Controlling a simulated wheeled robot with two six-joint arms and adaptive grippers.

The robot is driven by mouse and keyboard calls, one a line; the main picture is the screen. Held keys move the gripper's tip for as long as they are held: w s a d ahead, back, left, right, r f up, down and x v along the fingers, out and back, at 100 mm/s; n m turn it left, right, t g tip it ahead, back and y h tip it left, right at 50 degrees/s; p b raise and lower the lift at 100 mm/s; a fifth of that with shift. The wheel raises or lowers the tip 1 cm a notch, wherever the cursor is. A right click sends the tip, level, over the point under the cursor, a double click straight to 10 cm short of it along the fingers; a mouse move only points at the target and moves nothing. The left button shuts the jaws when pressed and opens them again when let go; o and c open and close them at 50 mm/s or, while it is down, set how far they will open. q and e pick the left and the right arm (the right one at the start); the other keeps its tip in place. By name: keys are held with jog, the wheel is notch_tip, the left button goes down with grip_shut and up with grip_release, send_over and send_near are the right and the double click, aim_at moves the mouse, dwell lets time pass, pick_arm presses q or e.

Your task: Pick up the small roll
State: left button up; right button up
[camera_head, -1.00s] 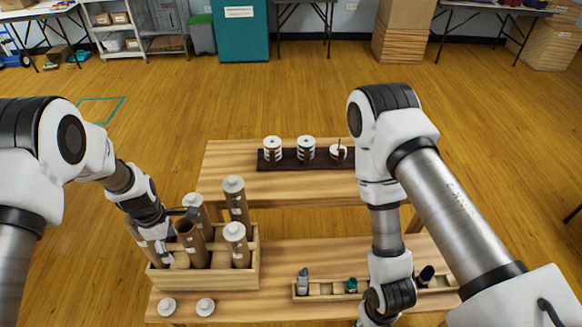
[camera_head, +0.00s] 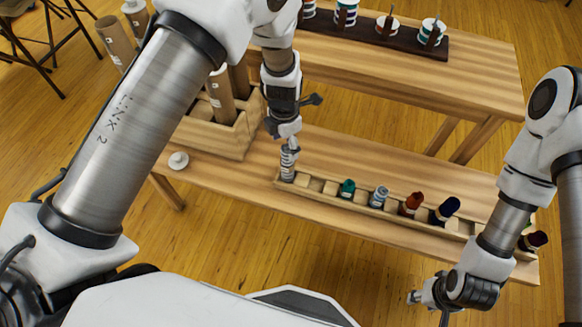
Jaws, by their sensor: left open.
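A narrow wooden tray (camera_head: 345,204) on the lower front shelf holds several small rolls in a row. A grey roll (camera_head: 288,165) stands upright in its left end. To its right are a teal roll (camera_head: 347,188), a grey-blue roll (camera_head: 379,196), an orange-red roll (camera_head: 412,203) and a dark navy roll (camera_head: 446,210). I cannot tell which one is the task's small roll. My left gripper (camera_head: 289,146) is open, pointing down at the top of the grey roll; its fingers partly hide that top. My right gripper (camera_head: 418,297) is low at the right, in front of the shelf, its fingers unclear.
A wooden crate (camera_head: 235,142) with tall cardboard tubes (camera_head: 220,95) stands left of the tray, partly behind my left arm. A white cap (camera_head: 178,160) lies before it. A dark rack (camera_head: 372,40) with striped spools is on the raised shelf. A dark red roll (camera_head: 533,241) sits far right.

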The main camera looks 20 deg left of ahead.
aim_at(287, 164)
pick_arm(q)
notch_tip(287, 164, down, 6)
jog(key=shift+d, duration=0.4)
jog(key=c, duration=1.2)
jog(key=shift+r, duration=0.1)
jog(key=shift+c, duration=0.2)
